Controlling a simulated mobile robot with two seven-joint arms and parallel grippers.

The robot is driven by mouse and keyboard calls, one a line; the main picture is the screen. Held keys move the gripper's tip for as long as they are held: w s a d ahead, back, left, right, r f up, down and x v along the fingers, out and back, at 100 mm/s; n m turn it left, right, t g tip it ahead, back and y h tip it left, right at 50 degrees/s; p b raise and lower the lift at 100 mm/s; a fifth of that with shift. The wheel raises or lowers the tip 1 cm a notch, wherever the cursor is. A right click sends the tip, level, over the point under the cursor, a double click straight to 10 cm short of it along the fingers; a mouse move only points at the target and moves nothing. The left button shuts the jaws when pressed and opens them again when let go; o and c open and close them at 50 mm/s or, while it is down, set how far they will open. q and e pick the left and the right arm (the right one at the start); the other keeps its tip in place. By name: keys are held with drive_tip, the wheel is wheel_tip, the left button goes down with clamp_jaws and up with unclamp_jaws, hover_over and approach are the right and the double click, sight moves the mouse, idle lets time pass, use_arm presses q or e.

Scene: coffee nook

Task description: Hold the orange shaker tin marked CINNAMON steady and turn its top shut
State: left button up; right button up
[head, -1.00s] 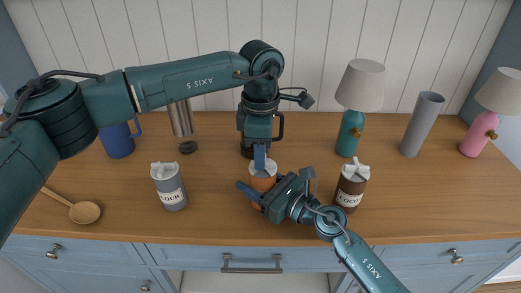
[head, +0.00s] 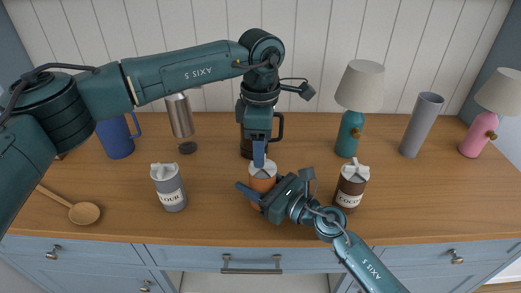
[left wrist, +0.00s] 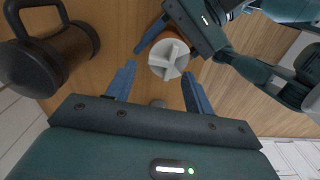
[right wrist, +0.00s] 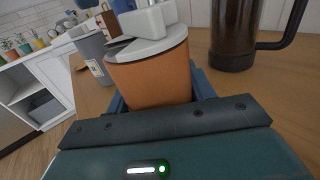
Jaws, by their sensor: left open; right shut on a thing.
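The orange shaker tin (head: 259,185) stands on the wooden counter with a white cross-handled top (head: 263,168). Its orange side also shows in the right wrist view (right wrist: 152,80); no lettering is visible there. My right gripper (head: 258,197) is shut around the tin's body from the right. My left gripper (head: 260,153) points down above the top. In the left wrist view its blue fingers (left wrist: 158,88) are open, with the white top (left wrist: 168,58) beyond and between their tips. The fingers appear apart from the top.
A grey tin (head: 169,188) stands left and a brown tin (head: 350,187) close right of my right gripper. A dark mug-like pot (left wrist: 45,50) is just behind. A teal lamp (head: 351,130) stands at the back. A wooden spoon (head: 84,213) lies at left.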

use_arm(q)
wheel_tip(320, 180, up, 10)
idle(0.3)
use_arm(e)
drive_tip(key=o, duration=1.1)
drive_tip(key=shift+o, duration=0.2)
